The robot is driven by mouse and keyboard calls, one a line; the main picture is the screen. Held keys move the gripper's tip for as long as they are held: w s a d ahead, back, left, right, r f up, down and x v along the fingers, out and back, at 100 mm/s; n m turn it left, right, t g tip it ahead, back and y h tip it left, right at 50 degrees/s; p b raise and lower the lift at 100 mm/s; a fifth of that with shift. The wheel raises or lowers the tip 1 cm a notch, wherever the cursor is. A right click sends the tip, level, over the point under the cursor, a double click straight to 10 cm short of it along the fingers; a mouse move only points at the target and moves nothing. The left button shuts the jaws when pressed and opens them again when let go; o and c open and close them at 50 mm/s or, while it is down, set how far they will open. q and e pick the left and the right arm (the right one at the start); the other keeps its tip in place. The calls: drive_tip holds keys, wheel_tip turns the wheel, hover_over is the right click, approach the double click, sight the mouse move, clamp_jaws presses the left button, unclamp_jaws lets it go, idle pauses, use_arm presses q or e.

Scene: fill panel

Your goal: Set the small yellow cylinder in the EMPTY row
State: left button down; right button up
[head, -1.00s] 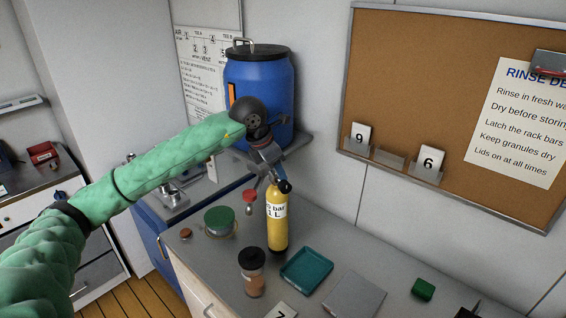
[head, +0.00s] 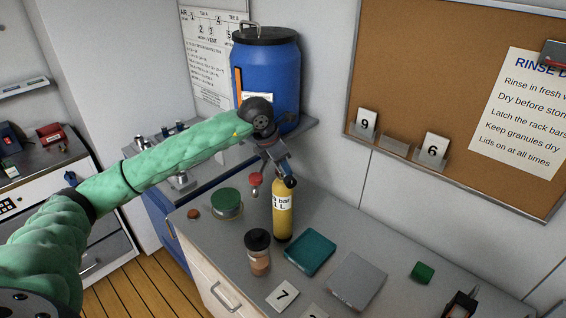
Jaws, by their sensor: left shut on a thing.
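The small yellow cylinder (head: 283,215) has a black top and a white label ending in "bar 1 L". It is upright over the grey counter; I cannot tell whether its base touches. My left gripper (head: 284,174), coming in from the left, is shut on it at its top. The fingers are partly hidden by the wrist. No row marked EMPTY is readable in view. My right gripper is not in view.
On the counter (head: 338,235) are a green-lidded tin (head: 227,204), a black-lidded jar (head: 259,262), a teal tray (head: 310,252), a grey plate (head: 356,281), a "7" card (head: 283,295) and a green block (head: 422,272). A blue drum (head: 270,75) stands behind my wrist.

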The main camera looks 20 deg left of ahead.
use_arm(q)
drive_tip(key=shift+r, duration=0.1)
drive_tip(key=c, duration=1.3)
unclamp_jaws()
drive_tip(key=o, duration=0.4)
drive_tip(key=shift+s, duration=0.1)
